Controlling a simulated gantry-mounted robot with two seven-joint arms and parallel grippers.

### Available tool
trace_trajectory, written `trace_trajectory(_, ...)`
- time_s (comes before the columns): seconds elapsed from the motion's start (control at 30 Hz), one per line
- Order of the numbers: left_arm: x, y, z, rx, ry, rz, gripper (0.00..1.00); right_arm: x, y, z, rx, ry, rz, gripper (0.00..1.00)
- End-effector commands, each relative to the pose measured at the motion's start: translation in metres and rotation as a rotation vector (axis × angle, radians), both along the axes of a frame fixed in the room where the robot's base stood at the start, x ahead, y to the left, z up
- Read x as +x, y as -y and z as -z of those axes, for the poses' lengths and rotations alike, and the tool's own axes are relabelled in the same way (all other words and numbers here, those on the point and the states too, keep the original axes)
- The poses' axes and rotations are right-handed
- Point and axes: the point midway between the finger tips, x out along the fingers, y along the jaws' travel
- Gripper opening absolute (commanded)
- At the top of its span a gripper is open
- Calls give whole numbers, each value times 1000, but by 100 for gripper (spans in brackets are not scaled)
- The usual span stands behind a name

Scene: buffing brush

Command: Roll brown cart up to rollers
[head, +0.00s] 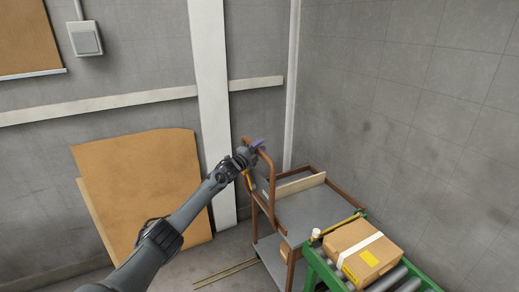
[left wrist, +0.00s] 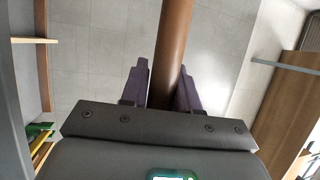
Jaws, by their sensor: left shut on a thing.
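The brown cart (head: 308,214) stands in the corner, with a brown frame and handle and grey shelves. My left gripper (head: 254,151) is at the cart's upright handle on its left side. In the left wrist view the purple fingers (left wrist: 162,88) sit on both sides of the brown handle bar (left wrist: 174,45), shut on it. The green-framed rollers (head: 400,277) are at the lower right, close to the cart's front. The near end of the cart is partly hidden behind the roller frame. My right gripper is not in view.
A cardboard box (head: 363,251) with a white strip and yellow label lies on the rollers. A brown board (head: 150,180) leans on the wall at left. Walls stand close behind and right of the cart. Thin rods (head: 226,273) lie on the floor.

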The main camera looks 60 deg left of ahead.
Motion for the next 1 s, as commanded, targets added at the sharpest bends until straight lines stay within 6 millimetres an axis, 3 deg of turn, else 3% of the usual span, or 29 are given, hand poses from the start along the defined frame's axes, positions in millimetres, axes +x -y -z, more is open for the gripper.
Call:
trace_trajectory(0.03, 1, 1, 5, -4, -8, 0, 35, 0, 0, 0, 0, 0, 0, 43)
trace_trajectory(0.13, 1, 1, 4, -4, -7, 0, 50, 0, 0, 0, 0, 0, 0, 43)
trace_trajectory(0.17, 1, 1, 4, -4, -6, 0, 51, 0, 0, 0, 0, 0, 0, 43)
trace_trajectory(0.67, -5, 3, 3, -1, -6, 0, 51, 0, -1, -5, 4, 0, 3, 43)
trace_trajectory(1.0, -30, 14, 8, -2, -8, 2, 51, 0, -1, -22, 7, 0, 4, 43)
